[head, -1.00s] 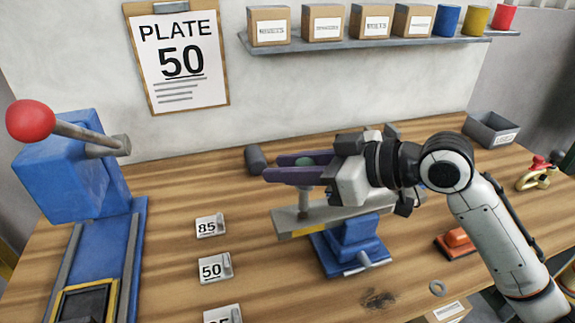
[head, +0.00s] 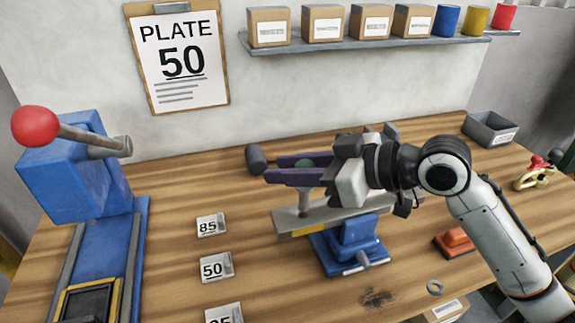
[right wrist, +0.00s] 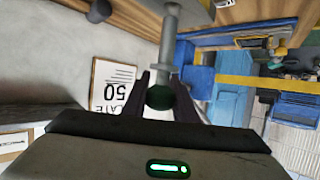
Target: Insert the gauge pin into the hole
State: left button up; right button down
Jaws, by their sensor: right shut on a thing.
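My right gripper (head: 276,168) reaches in from the right with its purple fingers shut around the green top of the gauge pin (head: 307,163). The pin's grey shaft points down toward the flat grey bar (head: 340,209) clamped in the blue vise (head: 352,240). The shaft's lower end meets the bar's outline near its left part; I cannot tell whether it is in a hole. In the right wrist view the green top (right wrist: 160,97) sits between the fingers, with the grey shaft and a collar beyond it. My left gripper is not in view.
A blue press (head: 85,180) with a red-knobbed lever stands at the left. Numbered tags, including a 50 tag (head: 216,267), lie left of the vise. A dark cylinder (head: 256,159) lies behind the bar. A grey bin (head: 490,128) stands back right.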

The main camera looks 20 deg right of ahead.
aim_at(288, 209)
jog(key=shift+p, duration=0.3)
dwell(0.5)
jog(key=shift+f, duration=0.1)
dwell(0.4)
jog(key=shift+f+b, duration=0.3)
jog(key=shift+f, duration=0.05)
jog(key=shift+f+b, duration=1.55)
jog(key=shift+f, duration=1.35)
jog(key=c, duration=1.4)
grip_release()
jog(key=shift+o, duration=0.2)
jog(key=shift+b+v, duration=0.75)
jog(key=shift+v, duration=4.4)
